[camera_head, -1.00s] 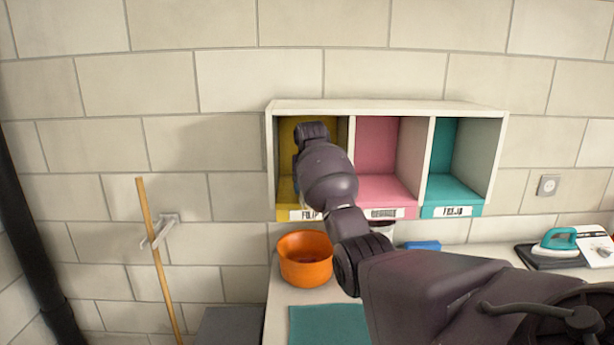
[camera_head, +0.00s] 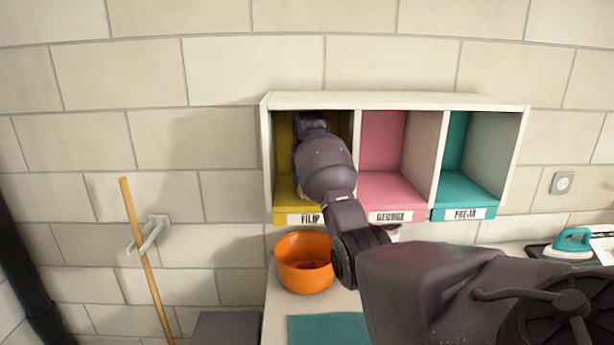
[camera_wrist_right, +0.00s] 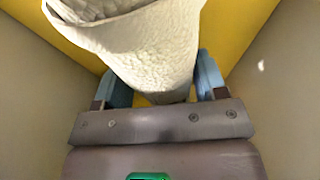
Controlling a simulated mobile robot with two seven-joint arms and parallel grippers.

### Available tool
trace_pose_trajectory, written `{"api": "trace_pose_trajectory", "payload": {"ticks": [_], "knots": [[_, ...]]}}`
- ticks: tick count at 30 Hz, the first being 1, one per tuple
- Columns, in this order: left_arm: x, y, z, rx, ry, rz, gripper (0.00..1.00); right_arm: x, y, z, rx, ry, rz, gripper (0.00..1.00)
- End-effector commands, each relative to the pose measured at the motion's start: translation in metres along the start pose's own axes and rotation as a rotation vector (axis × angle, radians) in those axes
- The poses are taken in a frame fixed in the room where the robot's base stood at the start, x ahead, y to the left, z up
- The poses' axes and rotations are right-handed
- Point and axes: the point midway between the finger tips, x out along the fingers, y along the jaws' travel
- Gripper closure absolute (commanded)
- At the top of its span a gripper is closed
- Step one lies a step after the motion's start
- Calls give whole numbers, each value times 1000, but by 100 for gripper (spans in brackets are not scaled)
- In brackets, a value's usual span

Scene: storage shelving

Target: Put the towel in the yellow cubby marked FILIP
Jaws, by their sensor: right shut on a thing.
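The yellow cubby (camera_head: 283,195) is the left compartment of the wall shelf, with a label reading FILIP (camera_head: 304,219). My right arm reaches into it and hides much of its inside in the head view. In the right wrist view, my right gripper (camera_wrist_right: 155,92) is shut on the towel (camera_wrist_right: 150,45), a pale, rough-textured cloth. The towel sits between the blue fingers and extends past them, with yellow cubby surface (camera_wrist_right: 242,40) around it. The towel is hidden behind my arm in the head view. My left gripper is not in view.
The shelf's pink cubby (camera_head: 385,150) and teal cubby (camera_head: 458,185) are empty where visible. An orange bowl (camera_head: 304,265) stands on the counter below. A teal iron (camera_head: 572,243) is at the right. A wooden pole (camera_head: 148,260) hangs at the left wall holder.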

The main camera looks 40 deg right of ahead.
Motion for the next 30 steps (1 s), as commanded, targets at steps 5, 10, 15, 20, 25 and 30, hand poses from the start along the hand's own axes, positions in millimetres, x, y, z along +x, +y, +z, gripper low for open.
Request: {"api": "trace_pose_trajectory", "payload": {"ticks": [5, 10, 15, 20, 25, 30], "knots": [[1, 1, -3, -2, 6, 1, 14, 5, 1, 6, 2, -1, 1, 69], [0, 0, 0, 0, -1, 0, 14, 5, 1, 6, 2, -1, 1, 69], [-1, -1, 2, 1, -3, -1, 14, 8, 1, 7, 1, -1, 1, 27], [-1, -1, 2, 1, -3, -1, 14, 7, 1, 7, 1, -1, 1, 9], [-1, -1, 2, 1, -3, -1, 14, 7, 1, 7, 1, -1, 1, 9], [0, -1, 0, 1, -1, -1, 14, 3, 1, 4, 1, 0, 1, 9]]}}
